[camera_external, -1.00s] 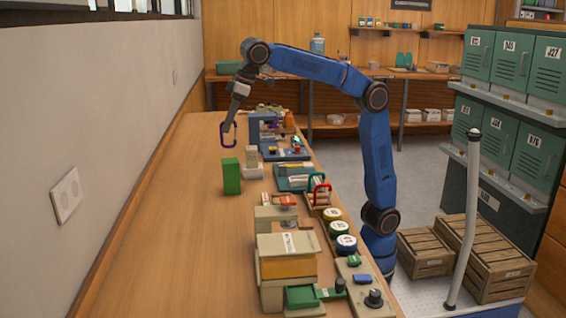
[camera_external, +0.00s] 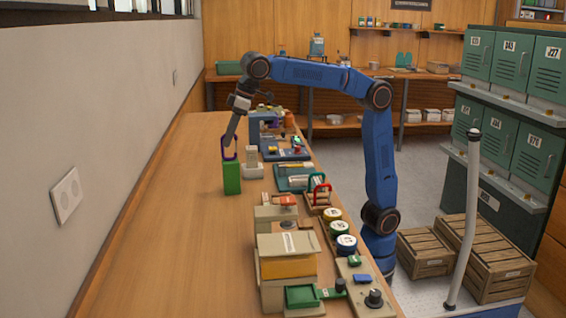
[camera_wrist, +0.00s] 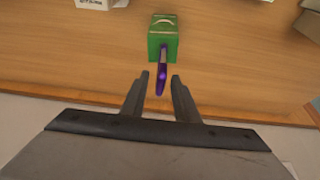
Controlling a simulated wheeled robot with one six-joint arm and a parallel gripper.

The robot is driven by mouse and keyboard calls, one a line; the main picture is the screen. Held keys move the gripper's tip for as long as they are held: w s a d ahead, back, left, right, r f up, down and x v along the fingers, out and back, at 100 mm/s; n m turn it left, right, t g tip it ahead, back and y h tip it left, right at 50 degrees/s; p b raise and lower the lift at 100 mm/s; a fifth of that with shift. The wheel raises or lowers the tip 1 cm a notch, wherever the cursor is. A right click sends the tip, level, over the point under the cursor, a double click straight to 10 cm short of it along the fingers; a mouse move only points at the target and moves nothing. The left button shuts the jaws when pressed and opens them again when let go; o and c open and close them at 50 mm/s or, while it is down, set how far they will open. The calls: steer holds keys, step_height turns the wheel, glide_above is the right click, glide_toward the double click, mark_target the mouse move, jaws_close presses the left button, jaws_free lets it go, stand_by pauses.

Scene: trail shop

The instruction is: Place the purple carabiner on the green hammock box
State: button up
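The purple carabiner (camera_external: 236,152) stands upright at the top of the green hammock box (camera_external: 232,179), its lower end at the box's top in the outside view. In the wrist view the carabiner (camera_wrist: 161,76) shows nearly edge-on, its far end overlapping the green box (camera_wrist: 163,44). My gripper (camera_external: 229,141) is right above the box, pointing down. In the wrist view my gripper's (camera_wrist: 162,76) two fingers are apart on either side of the carabiner, with a visible gap on each side. Whether the carabiner rests fully on the box is hard to tell.
The wooden counter (camera_external: 165,240) is clear to the left of the box. A grey-white stand (camera_external: 252,163) is close on its right. Blue and teal trays (camera_external: 296,178) and stacked boxes (camera_external: 287,262) line the right edge. A wall (camera_external: 90,120) bounds the left.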

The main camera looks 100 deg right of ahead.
steer(key=v, duration=1.2)
steer(key=shift+r, duration=0.1)
steer(key=s+d+f+n+g, duration=0.2)
steer(key=s+d+f, duration=0.3)
steer(key=s+f, duration=0.55)
steer(key=s+d+f+n+g, duration=0.15)
steer(key=s+d+f, duration=0.5)
steer(key=s, duration=0.65)
steer(key=s+d+f+n+g, duration=0.1)
steer(key=s+d+f+n, duration=0.15)
steer(key=s+f, duration=0.9)
steer(key=s+f+m+t, duration=0.1)
steer(key=f+m+t, duration=0.1)
steer(key=f, duration=0.4)
steer(key=s+d+f+m+t, duration=0.1)
steer(key=s+f+m+t, duration=0.1)
steer(key=f, duration=0.4)
steer(key=shift+s+d+f+m+t, duration=0.25)
steer(key=shift+f+m+t, duration=0.2)
steer(key=shift+m, duration=0.55)
